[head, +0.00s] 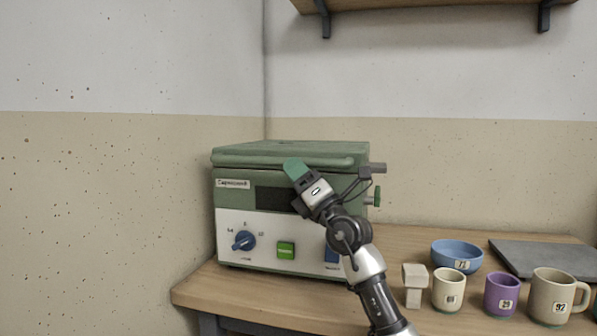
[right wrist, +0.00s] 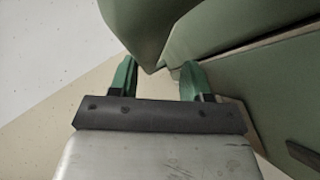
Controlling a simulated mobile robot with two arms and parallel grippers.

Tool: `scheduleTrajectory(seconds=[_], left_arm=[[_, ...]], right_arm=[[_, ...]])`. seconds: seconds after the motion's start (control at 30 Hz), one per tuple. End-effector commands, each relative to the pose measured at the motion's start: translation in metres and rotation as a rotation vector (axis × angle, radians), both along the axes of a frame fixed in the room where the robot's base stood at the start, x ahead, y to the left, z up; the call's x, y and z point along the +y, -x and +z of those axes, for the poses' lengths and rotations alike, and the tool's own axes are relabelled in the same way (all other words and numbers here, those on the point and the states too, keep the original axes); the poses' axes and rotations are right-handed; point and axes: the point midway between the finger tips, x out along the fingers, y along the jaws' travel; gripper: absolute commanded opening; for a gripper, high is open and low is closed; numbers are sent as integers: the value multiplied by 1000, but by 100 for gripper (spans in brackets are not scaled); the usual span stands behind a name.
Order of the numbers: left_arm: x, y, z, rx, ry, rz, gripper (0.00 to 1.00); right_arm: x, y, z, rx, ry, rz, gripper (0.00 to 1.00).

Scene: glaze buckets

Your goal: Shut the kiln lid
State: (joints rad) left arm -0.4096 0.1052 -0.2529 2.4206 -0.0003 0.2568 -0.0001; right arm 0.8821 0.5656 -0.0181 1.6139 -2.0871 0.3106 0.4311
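The kiln (head: 235,197) is a green box with a white control panel at the left end of the bench. Its green lid (head: 240,155) lies flat, or nearly flat, across the top; I cannot tell whether a small gap is left. My right gripper (head: 295,169) is at the lid's front edge, in front of the kiln, and hides part of the dark window. In the right wrist view its two green fingers (right wrist: 158,77) are apart with nothing between them, and the lid (right wrist: 145,25) is close beyond them. My left gripper is not in view.
The panel has a blue knob (head: 243,241) and a green button (head: 286,250). Right of the kiln on the wooden bench (head: 255,290) are a pale block piece (head: 414,285), a blue bowl (head: 457,256), several mugs and a grey slab (head: 540,258). A shelf (head: 430,4) hangs above.

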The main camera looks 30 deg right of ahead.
Motion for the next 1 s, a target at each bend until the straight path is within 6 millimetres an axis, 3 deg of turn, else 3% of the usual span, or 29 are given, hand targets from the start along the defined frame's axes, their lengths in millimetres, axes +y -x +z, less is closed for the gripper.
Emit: scheduleTrajectory(seconds=[0.43, 0.8, 1.0], left_arm=[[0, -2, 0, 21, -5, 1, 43], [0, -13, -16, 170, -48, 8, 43], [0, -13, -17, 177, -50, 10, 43]], right_arm=[[-3, 10, -4, -6, 0, -3, 46], [-15, 64, -45, -2, 1, -3, 46], [-19, 83, -59, -3, 0, -2, 46]])
